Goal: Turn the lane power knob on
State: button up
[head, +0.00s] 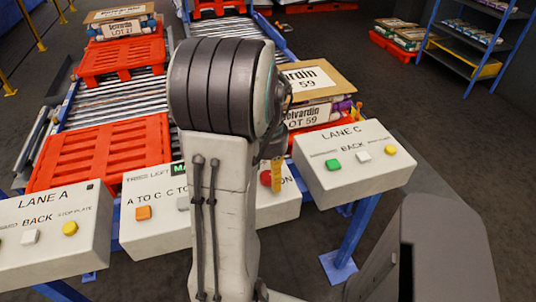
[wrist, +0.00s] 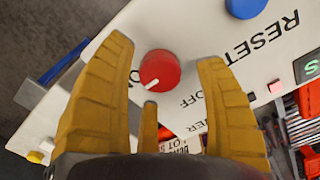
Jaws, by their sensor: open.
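The red round knob (wrist: 163,68) sits on the white middle control box (wrist: 205,45) in the wrist view. Its short white pointer mark points to the lower left of that picture. The letters "OFF" are printed beside it, to its lower right. In the head view the knob (head: 266,178) shows on the middle box (head: 150,241), near the letters "ON", partly hidden by my arm. My gripper (wrist: 166,62) has yellow fingers spread apart on either side of the knob, empty, with a third finger below. Whether any finger touches the knob I cannot tell.
A blue button (wrist: 246,7) marked "RESET" is on the same box. The Lane A box (head: 40,230) stands left and the Lane C box (head: 352,165) right, close to my gripper. Behind are roller conveyors, red pallets (head: 105,150) and stacked sacks.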

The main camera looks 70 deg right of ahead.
notch_tip(320, 180, up, 11)
dwell(0.5)
jog(key=shift+f, duration=0.1)
dwell(0.6)
send_over(268, 174)
jog(key=a, duration=0.1)
jog(key=shift+m+h, duration=0.3)
jog(key=f, duration=0.5)
jog(key=shift+s+a, duration=0.1)
jog(key=shift+a, duration=0.1)
jog(key=w+a+n, duration=0.1)
jog(key=w+a, duration=0.1)
jog(key=a, duration=0.1)
jog(key=w+a+f+n, duration=0.1)
jog(key=w+a, duration=0.1)
jog(key=a, duration=0.1)
jog(key=w+a+n, duration=0.1)
jog(key=w+a, duration=0.1)
jog(key=a, duration=0.1)
jog(key=shift+f, duration=0.25)
jog(key=w+a+r+n+t, duration=0.1)
jog(key=w+a+n, duration=0.2)
jog(key=a+n, duration=0.3)
jog(key=w+a+r+n+t, duration=0.1)
jog(key=w+a+n, duration=0.3)
jog(key=a, duration=1.2)
jog(key=n+t, duration=0.1)
jog(key=n, duration=0.1)
jog(key=shift+r+n+t, duration=0.3)
jog(key=shift+n, duration=0.1)
